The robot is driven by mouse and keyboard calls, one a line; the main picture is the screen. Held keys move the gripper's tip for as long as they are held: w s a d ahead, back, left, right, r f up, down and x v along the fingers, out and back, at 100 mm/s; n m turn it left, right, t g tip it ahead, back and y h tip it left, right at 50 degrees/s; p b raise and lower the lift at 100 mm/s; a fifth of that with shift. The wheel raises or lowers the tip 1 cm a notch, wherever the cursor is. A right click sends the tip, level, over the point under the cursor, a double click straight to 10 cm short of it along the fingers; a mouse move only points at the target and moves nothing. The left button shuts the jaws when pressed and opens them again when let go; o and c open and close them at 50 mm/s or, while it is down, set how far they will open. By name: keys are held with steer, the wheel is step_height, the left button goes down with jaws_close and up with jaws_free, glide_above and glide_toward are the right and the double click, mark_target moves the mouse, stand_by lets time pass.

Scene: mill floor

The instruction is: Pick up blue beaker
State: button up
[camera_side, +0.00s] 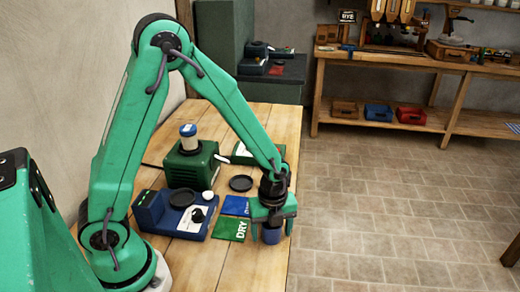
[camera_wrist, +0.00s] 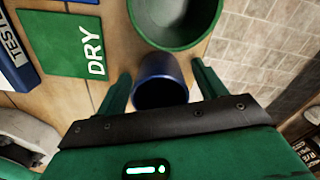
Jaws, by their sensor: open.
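The blue beaker (camera_side: 271,236) stands on the wooden bench near its right edge. In the wrist view the beaker (camera_wrist: 160,72) is seen from above with its dark open mouth towards me. My gripper (camera_side: 271,229) points down over it, with one finger on each side. In the wrist view my gripper (camera_wrist: 160,74) is open, and a narrow gap shows between the beaker and each finger. The beaker's upper part is partly hidden by my gripper in the side view.
A green round vessel (camera_wrist: 176,38) stands very close beyond the beaker. A green DRY mat (camera_side: 229,229) and a blue mat (camera_side: 236,206) lie left of my gripper. A blue device (camera_side: 150,212), a green machine (camera_side: 188,170) and a dark dish (camera_side: 241,183) stand farther back.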

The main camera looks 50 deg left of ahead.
steer(key=shift+c, duration=0.4)
steer(key=c, duration=1)
steer(key=shift+c, duration=0.2)
steer(key=shift+r, duration=0.2)
steer(key=shift+r, duration=0.9)
step_height(320, 180, up, 2)
steer(key=shift+w+r, duration=0.1)
steer(key=s+d+r, duration=0.6)
steer(key=s+d, duration=0.1)
steer(key=d, duration=0.2)
steer(key=shift+s+r, duration=0.3)
steer(key=shift+s, duration=0.1)
steer(key=shift+a, duration=0.1)
